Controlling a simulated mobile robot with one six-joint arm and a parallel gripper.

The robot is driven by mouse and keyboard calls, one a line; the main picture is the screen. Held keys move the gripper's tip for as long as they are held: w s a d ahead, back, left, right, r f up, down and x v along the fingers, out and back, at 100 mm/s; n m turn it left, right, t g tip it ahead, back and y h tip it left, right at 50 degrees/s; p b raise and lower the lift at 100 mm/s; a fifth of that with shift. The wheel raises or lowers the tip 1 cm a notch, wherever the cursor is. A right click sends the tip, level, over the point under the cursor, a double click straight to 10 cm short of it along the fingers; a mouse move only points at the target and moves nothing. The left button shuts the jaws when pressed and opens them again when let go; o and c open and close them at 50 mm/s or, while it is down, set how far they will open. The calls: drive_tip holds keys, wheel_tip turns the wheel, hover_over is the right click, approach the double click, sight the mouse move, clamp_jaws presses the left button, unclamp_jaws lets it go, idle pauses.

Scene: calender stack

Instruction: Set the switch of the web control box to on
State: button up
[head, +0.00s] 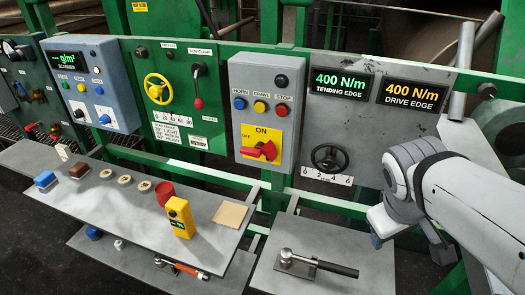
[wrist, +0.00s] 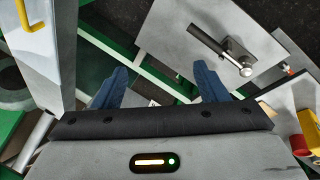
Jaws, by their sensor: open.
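The web control box (head: 264,115) is a grey box in the middle of the head view, with blue, yellow and red buttons marked HORN, CRAWL and STOP. Below them is a yellow plate marked ON at the top and OFF at the left. Its red rotary switch (head: 262,152) lies roughly sideways, with its narrow end to the left, near OFF. My gripper is to the right of the box and lower, apart from it; one blue fingertip (head: 376,241) shows. In the wrist view my gripper (wrist: 160,88) has its two blue fingers wide apart with nothing between them.
A black handwheel (head: 329,158) sits on the panel between the box and my arm. A black-handled tool (head: 318,265) lies on the grey shelf below; it also shows in the wrist view (wrist: 225,48). A yellow device (head: 180,217) stands on the left shelf. The box's front is unobstructed.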

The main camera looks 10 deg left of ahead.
drive_tip(key=shift+o, duration=1.3)
drive_tip(key=w+a+f+n+t+h+b, duration=0.1)
drive_tip(key=w+a+f+n+h+b, duration=0.1)
drive_tip(key=w+f+n+b, duration=0.3)
drive_tip(key=shift+w+a+n+t+b, duration=0.3)
drive_tip(key=shift+w+a+n, duration=0.35)
drive_tip(key=shift+w+n, duration=0.3)
drive_tip(key=n+t+y+b, duration=0.3)
drive_tip(key=n+t+b, duration=1.1)
drive_tip(key=n, duration=0.8)
approach(249, 155)
drive_tip(key=w+g+b, duration=0.1)
drive_tip(key=w, duration=0.5)
drive_tip(key=w+r, duration=0.1)
drive_tip(key=w, duration=0.1)
drive_tip(key=shift+w+d+b, duration=0.35)
drive_tip(key=shift+d, duration=0.05)
drive_tip(key=shift+c, duration=0.4)
drive_tip(key=shift+m, duration=0.25)
drive_tip(key=c, duration=0.9)
